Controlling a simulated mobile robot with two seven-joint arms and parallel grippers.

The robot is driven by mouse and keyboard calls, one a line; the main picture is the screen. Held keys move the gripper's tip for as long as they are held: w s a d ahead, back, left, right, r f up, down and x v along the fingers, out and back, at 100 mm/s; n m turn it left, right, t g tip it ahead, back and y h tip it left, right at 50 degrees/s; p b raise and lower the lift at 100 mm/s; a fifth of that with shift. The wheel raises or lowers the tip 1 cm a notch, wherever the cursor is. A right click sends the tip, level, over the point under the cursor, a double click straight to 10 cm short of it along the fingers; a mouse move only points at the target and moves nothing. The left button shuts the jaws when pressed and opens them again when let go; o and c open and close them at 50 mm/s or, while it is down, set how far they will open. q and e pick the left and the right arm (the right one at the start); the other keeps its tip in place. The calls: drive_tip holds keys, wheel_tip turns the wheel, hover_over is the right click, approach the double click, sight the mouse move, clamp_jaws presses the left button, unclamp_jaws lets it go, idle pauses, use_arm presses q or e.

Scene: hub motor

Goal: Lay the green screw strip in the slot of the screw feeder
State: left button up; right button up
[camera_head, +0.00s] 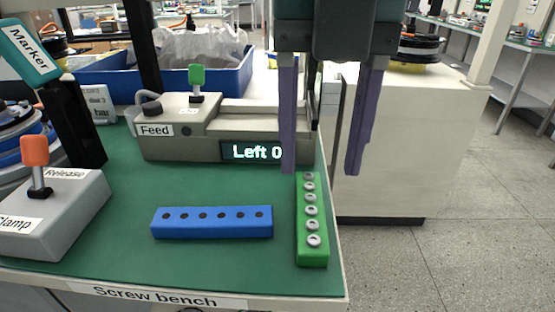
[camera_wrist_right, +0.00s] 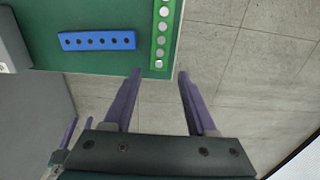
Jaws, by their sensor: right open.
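The green screw strip (camera_head: 303,238) lies at the bench's right edge, pointing front to back, with a row of silver screws. It also shows in the right wrist view (camera_wrist_right: 154,66). The grey screw feeder (camera_head: 185,148) stands behind it, with a green-knobbed lever, a "Feed" label and a display reading "Left 0". A pale channel runs along its top right, partly hidden by my finger. My right gripper (camera_head: 321,172) is open and empty, near the strip's far end in the head view. Purple fingers, apparently my left gripper's (camera_wrist_right: 66,132), show small at the wrist view's lower left.
A blue strip (camera_head: 212,223) with dark holes lies left of the green one. A grey clamp box (camera_head: 55,215) with an orange-knobbed lever stands at the left. A teal "Marker" unit (camera_head: 28,48) and a blue bin (camera_head: 105,86) are behind. Floor lies beyond the right edge.

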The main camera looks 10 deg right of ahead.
sight(312, 225)
wheel_tip(312, 225, down, 4)
drive_tip(key=shift+a+r, duration=0.1)
drive_tip(key=f, duration=0.5)
drive_tip(key=shift+w+f, duration=0.2)
drive_tip(key=shift+w, duration=0.05)
clamp_jaws()
